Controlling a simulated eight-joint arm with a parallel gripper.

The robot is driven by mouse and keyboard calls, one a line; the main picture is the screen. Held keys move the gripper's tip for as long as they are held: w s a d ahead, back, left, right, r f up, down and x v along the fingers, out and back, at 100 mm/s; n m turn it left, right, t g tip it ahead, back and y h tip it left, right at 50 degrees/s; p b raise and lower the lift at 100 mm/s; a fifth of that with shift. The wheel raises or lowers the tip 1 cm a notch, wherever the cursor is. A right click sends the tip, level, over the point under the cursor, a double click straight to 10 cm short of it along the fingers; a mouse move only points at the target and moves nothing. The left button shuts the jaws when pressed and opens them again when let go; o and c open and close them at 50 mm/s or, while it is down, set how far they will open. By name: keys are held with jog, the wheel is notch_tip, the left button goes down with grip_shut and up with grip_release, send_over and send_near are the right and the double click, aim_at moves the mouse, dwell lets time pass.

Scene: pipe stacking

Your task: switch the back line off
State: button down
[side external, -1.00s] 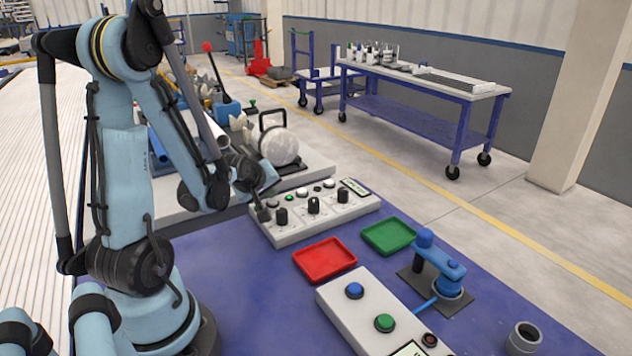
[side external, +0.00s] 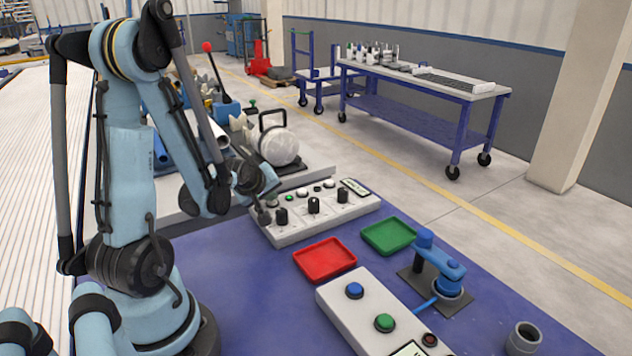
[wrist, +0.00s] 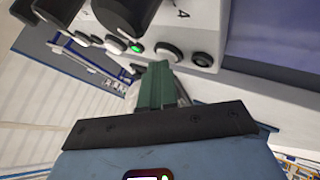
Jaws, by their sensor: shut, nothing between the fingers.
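A pale control panel (side external: 318,216) stands at the back of the blue table. It carries several black rotary knobs, including a left knob (side external: 281,216), a middle knob (side external: 313,206) and a right knob (side external: 342,196). A small green lamp (side external: 289,198) is lit among the buttons behind them; it also shows in the wrist view (wrist: 135,47). I cannot read which line each knob serves. My gripper (side external: 264,217) is at the panel's left end, just left of the left knob. In the wrist view its green fingers (wrist: 156,85) are together and empty, close to the panel's buttons. Whether they touch the panel is unclear.
A red tray (side external: 325,260) and a green tray (side external: 389,236) lie in front of the panel. A button box (side external: 372,313), a blue device (side external: 438,267) and a grey pipe piece (side external: 524,337) stand to the right. A machine with a round drum (side external: 279,146) stands behind.

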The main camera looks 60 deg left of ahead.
aim_at(271, 204)
jog(key=shift+r, duration=0.45)
dwell(0.4)
jog(key=shift+r, duration=3)
jog(key=d+r+m+h, duration=0.1)
jog(key=d+m+h, duration=0.2)
jog(key=d+m, duration=0.5)
jog(key=s+d+r+m+h, duration=0.1)
jog(key=d+r+m+h, duration=0.1)
jog(key=d+m, duration=0.7)
jog(key=d+h, duration=0.1)
jog(key=d, duration=0.7)
jog(key=shift+d, duration=0.4)
